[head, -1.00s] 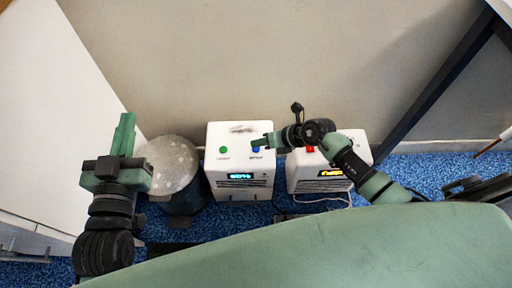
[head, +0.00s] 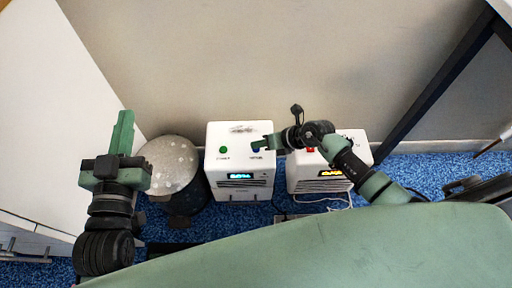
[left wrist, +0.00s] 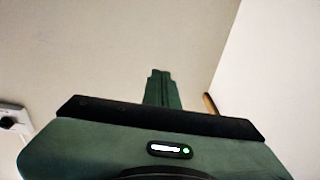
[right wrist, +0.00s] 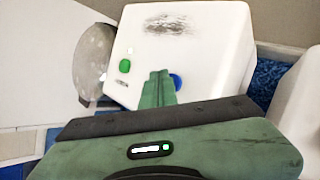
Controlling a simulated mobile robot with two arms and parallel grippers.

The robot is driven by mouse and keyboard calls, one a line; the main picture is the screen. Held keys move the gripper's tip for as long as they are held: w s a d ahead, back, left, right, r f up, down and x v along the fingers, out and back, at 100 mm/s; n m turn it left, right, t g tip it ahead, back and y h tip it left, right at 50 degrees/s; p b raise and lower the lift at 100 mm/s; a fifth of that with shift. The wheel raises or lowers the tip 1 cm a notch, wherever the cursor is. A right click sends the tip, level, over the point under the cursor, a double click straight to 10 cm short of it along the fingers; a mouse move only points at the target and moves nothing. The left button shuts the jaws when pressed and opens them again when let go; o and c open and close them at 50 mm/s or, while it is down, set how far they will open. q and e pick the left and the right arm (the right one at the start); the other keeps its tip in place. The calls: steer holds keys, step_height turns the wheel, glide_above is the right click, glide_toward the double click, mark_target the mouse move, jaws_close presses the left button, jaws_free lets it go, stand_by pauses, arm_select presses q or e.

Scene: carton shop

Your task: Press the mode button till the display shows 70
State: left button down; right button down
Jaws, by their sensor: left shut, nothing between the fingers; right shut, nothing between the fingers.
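A white box (head: 215,162) has a green button (head: 223,150) and a blue button on its top, and a lit blue display (head: 241,176) on its front. The digits are too small to read surely. My right gripper (head: 259,143) is shut and empty, its tips over the blue button, largely hiding it. In the right wrist view the blue button (right wrist: 177,82) shows just beside the shut fingertips (right wrist: 159,74); I cannot tell whether they touch it. The button labels are not legible. My left gripper (head: 126,116) is shut and empty, raised at the left, away from the box.
A second white box (head: 303,172) with a red button (head: 310,149) and a yellow display (head: 331,173) stands to the right, partly under my right arm. A grey round-topped drum (head: 170,163) stands to the left. A wall is close behind the boxes.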

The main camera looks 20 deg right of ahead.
arm_select(q)
steer(key=shift+d+r+t, duration=0.1)
steer(key=shift+r+t, duration=0.3)
steer(key=shift+r, duration=0.35)
arm_select(e)
steer(key=shift+f, duration=0.4)
stand_by(0.4)
steer(key=shift+r, duration=0.3)
steer(key=shift+r+p, duration=0.45)
steer(key=shift+p, duration=0.3)
arm_select(q)
step_height(320, 180, down, 9)
steer(key=s+a+g+y, duration=0.1)
steer(key=g, duration=0.4)
steer(key=shift+s+a+y, duration=0.3)
steer(key=shift+a, duration=0.05)
